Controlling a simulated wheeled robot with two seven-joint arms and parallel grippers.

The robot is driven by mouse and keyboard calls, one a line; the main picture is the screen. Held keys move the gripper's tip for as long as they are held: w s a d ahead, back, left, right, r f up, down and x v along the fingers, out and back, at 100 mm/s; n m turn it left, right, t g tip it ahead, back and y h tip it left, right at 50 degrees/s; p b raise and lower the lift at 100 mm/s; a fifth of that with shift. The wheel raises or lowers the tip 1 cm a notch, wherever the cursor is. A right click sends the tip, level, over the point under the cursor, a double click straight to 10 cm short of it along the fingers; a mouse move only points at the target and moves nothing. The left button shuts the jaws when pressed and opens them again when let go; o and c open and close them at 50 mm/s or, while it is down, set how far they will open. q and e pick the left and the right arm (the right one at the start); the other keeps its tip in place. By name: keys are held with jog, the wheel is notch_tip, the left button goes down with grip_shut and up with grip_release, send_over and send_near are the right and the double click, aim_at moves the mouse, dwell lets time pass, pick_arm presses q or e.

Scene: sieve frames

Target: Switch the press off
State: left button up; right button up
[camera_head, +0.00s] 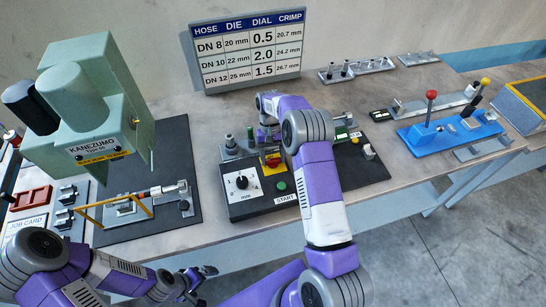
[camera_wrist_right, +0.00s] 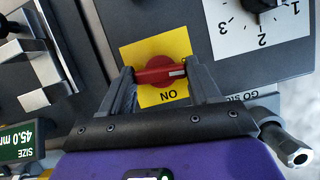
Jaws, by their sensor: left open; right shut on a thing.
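The press's red rotary switch (camera_wrist_right: 155,72) sits on a yellow plate (camera_wrist_right: 150,50) in the right wrist view. Its white mark points to the right in that view, and the word ON stands upside down on the plate just below it. My right gripper (camera_wrist_right: 160,76) is shut on this switch, one finger at each end. In the head view my right gripper (camera_head: 268,146) reaches down to the yellow plate (camera_head: 274,166), and the arm partly hides the press. My left gripper (camera_head: 200,273) is open and empty, low in front of the table edge.
The dial (camera_head: 242,182) and green start button (camera_head: 281,186) are close to the switch. A green display (camera_wrist_right: 22,138) reads 45.0 mm. A green KANEZUMO machine (camera_head: 85,110) stands left. A chart (camera_head: 245,50) stands behind; a blue fixture (camera_head: 450,132) lies right.

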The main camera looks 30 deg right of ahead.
jog(key=shift+n, duration=0.7)
jog(key=shift+h, duration=0.3)
jog(key=o, duration=1.1)
jog(key=shift+c, duration=0.2)
jog(key=shift+w+r, duration=0.1)
jog(key=v, duration=0.7)
jog(key=shift+r, duration=0.2)
jog(key=shift+w, duration=0.1)
